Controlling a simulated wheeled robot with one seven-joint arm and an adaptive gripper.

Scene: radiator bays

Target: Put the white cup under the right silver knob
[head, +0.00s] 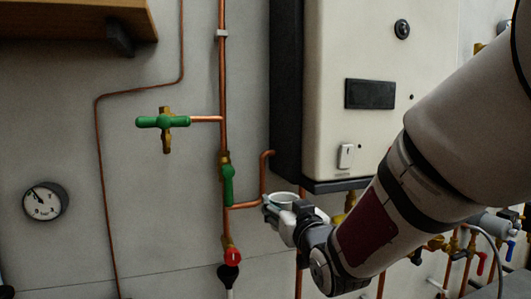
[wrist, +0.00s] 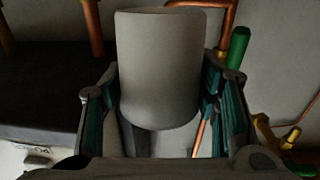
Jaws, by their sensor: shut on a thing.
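The white cup (head: 284,198) is held in my gripper (head: 290,208), below the left corner of the wall boiler and beside the copper pipes. In the head view its rim faces up and it looks roughly upright. In the wrist view the cup (wrist: 158,70) fills the space between the two fingers, which are shut on its sides. I cannot make out a right silver knob for certain in either view; my arm hides part of the area under the boiler.
The white boiler (head: 365,120) hangs just above my gripper. Left of the cup are a vertical copper pipe (head: 222,90), green valve handles (head: 228,185) and a red valve (head: 232,255). A gauge (head: 45,201) is on the left wall. More valves (head: 480,262) sit at the lower right.

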